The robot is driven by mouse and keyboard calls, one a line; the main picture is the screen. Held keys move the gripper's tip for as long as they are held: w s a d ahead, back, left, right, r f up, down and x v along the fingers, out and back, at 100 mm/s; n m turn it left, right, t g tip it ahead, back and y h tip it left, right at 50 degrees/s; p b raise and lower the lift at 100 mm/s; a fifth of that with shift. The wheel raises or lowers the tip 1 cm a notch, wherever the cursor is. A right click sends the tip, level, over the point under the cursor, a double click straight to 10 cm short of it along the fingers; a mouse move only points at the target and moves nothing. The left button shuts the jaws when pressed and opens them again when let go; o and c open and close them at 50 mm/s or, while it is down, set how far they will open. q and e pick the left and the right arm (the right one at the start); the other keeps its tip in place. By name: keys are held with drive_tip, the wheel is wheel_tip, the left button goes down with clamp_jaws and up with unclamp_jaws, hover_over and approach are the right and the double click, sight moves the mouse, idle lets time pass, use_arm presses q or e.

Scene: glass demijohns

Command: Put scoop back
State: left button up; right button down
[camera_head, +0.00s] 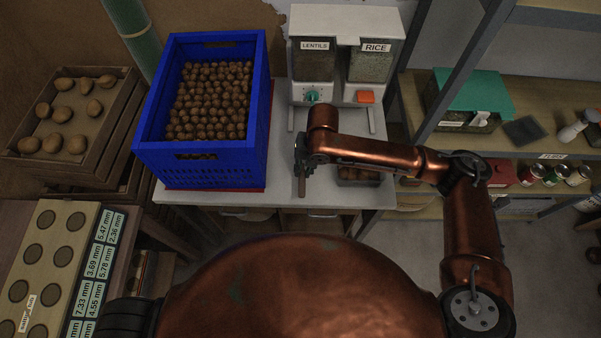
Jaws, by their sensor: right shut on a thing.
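My right gripper (301,170) is over the white table, in front of the dispensers. It is shut on a thin brown piece (301,188), which I take to be part of the scoop. The gripper and wrist hide most of it, so I cannot tell its full shape or whether it touches the table. My left gripper is not in view.
A blue crate (200,165) full of round brown nuts stands left of the gripper. Lentils (314,66) and rice (372,64) dispensers stand behind. A small container of brown items (358,175) sits right, partly under my arm. The white tabletop's front edge (340,198) is near.

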sight(301, 174)
drive_tip(key=shift+w+a+f, duration=0.3)
drive_tip(key=shift+w+f, duration=0.1)
drive_tip(key=shift+f, duration=0.2)
drive_tip(key=shift+w+a+f, duration=0.25)
drive_tip(key=shift+w+f, duration=0.15)
drive_tip(key=shift+f, duration=0.2)
drive_tip(key=shift+f+b, duration=0.3)
drive_tip(key=shift+f, duration=1.1)
drive_tip(key=shift+f, duration=0.2)
drive_tip(key=c, duration=1.8)
unclamp_jaws()
drive_tip(key=shift+c, duration=0.2)
drive_tip(key=shift+d, duration=0.1)
wheel_tip(301, 174, up, 12)
drive_tip(key=d+p, duration=0.1)
drive_tip(key=d, duration=0.1)
drive_tip(key=shift+r, duration=0.1)
